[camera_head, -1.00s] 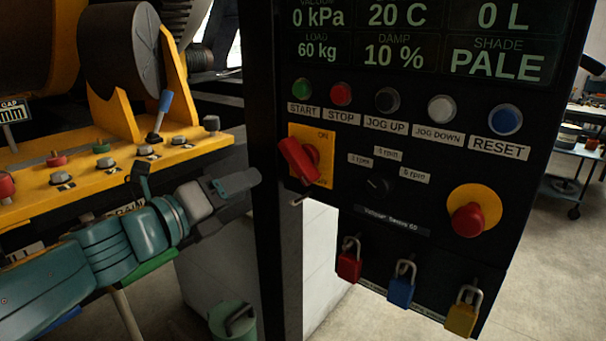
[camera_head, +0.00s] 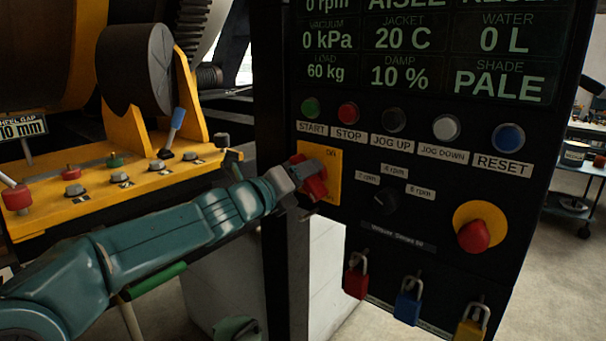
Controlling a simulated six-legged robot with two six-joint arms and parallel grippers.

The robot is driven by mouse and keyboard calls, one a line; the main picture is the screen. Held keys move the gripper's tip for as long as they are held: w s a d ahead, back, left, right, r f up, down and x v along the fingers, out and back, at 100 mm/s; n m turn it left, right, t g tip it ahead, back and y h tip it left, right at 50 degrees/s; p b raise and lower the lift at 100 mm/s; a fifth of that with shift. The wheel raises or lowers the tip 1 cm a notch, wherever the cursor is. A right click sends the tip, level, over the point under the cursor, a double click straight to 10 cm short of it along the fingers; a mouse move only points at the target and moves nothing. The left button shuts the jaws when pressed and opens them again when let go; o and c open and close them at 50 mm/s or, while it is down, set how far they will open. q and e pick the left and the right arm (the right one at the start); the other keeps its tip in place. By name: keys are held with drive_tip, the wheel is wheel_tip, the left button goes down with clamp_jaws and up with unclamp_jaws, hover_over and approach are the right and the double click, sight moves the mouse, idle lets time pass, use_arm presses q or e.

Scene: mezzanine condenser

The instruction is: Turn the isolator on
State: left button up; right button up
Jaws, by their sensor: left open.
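The isolator is a red rotary handle (camera_head: 315,187) on a yellow plate (camera_head: 333,163) at the left of the black control panel. The plate has small lettering at its top and bottom right, the top partly readable as ON. My left gripper (camera_head: 306,177) is at the handle, its open fingers over the red grip. The gripper hides part of the handle, so its exact angle and any contact are hard to tell. My right gripper is not in view.
The panel (camera_head: 440,200) has a row of push buttons above the isolator, a black selector knob (camera_head: 386,200) and a red emergency stop (camera_head: 474,236) to its right. Several padlocks (camera_head: 408,308) hang below. A yellow machine with a blue-handled lever (camera_head: 177,118) stands left.

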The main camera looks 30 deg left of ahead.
use_arm(q)
drive_tip(key=shift+w+a+f, duration=0.1)
drive_tip(key=shift+w+f, duration=0.1)
drive_tip(key=shift+w, duration=0.25)
drive_tip(key=shift+s+r, duration=0.15)
drive_tip(key=shift+s, duration=0.05)
clamp_jaws()
drive_tip(key=n+p, duration=0.1)
drive_tip(key=n, duration=0.3)
drive_tip(key=n+p, duration=0.1)
drive_tip(key=n, duration=0.3)
drive_tip(key=shift+n, duration=0.3)
drive_tip(key=n, duration=0.1)
drive_tip(key=n+p, duration=0.1)
drive_tip(key=n, duration=0.1)
drive_tip(key=n+p, duration=0.1)
drive_tip(key=n, duration=0.1)
drive_tip(key=shift+f, duration=0.25)
drive_tip(key=shift+f+n+p, duration=0.15)
drive_tip(key=shift+n+p, duration=0.4)
drive_tip(key=shift+n, duration=1.55)
